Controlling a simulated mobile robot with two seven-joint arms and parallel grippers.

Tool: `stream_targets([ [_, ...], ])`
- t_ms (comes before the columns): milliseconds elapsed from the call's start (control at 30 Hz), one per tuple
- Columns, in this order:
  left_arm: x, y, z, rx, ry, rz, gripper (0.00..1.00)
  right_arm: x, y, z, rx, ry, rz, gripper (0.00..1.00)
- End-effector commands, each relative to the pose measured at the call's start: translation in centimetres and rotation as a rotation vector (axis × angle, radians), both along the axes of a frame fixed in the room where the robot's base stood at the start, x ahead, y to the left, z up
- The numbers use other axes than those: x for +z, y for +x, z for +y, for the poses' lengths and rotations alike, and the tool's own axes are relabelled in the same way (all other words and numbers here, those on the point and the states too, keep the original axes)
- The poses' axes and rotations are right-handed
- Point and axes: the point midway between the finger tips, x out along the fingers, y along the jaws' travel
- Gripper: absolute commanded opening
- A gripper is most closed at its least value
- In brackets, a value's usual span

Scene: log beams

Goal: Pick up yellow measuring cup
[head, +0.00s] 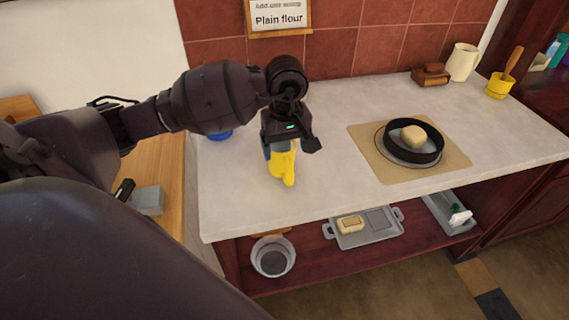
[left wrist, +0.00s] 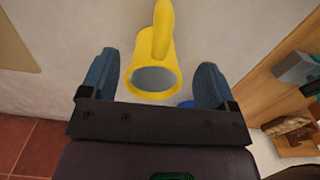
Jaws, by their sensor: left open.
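The yellow measuring cup (head: 281,163) stands on the pale countertop, partly hidden by my left gripper in the head view. In the left wrist view the yellow measuring cup (left wrist: 154,82) shows its round rim and grey inside, with its handle pointing to the top of the picture. My left gripper (left wrist: 154,78) is open, with one blue finger on each side of the cup. Small gaps seem to show between fingers and cup; I cannot tell whether either touches. In the head view my left gripper (head: 281,150) points down over the cup. My right gripper is not in view.
To the right are a board (head: 362,137) with a black ring pan (head: 439,158), a cream jug (head: 463,62) and a yellow pot (head: 498,88). A lower shelf holds a grey tray (head: 371,240). The front counter is clear.

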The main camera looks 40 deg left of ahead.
Motion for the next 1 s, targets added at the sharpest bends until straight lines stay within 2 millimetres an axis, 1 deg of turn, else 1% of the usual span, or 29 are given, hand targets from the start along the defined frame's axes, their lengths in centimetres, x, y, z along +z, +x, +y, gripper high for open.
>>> stream_targets([
  [233,-1.6,0.0,0.0,0.001,-0.001,0.002,0.81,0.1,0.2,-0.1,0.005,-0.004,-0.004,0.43],
  [400,-4.0,0.0,0.0,0.002,-0.003,0.002,0.81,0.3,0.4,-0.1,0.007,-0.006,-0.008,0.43],
  [533,-5.4,0.1,0.1,0.002,-0.002,0.001,0.81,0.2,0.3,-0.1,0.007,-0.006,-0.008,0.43],
  [667,-6.0,0.1,0.1,0.001,-0.001,-0.001,0.81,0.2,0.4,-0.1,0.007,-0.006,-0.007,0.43],
  [867,-6.0,0.1,0.1,0.000,0.000,-0.001,0.81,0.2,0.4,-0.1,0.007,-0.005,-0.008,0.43],
  [967,-6.0,0.1,0.1,0.000,0.000,-0.001,0.68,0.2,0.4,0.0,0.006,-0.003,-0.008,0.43],
  [1000,-6.0,0.1,0.1,0.000,0.000,-0.001,0.62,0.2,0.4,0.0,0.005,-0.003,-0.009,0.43],
])
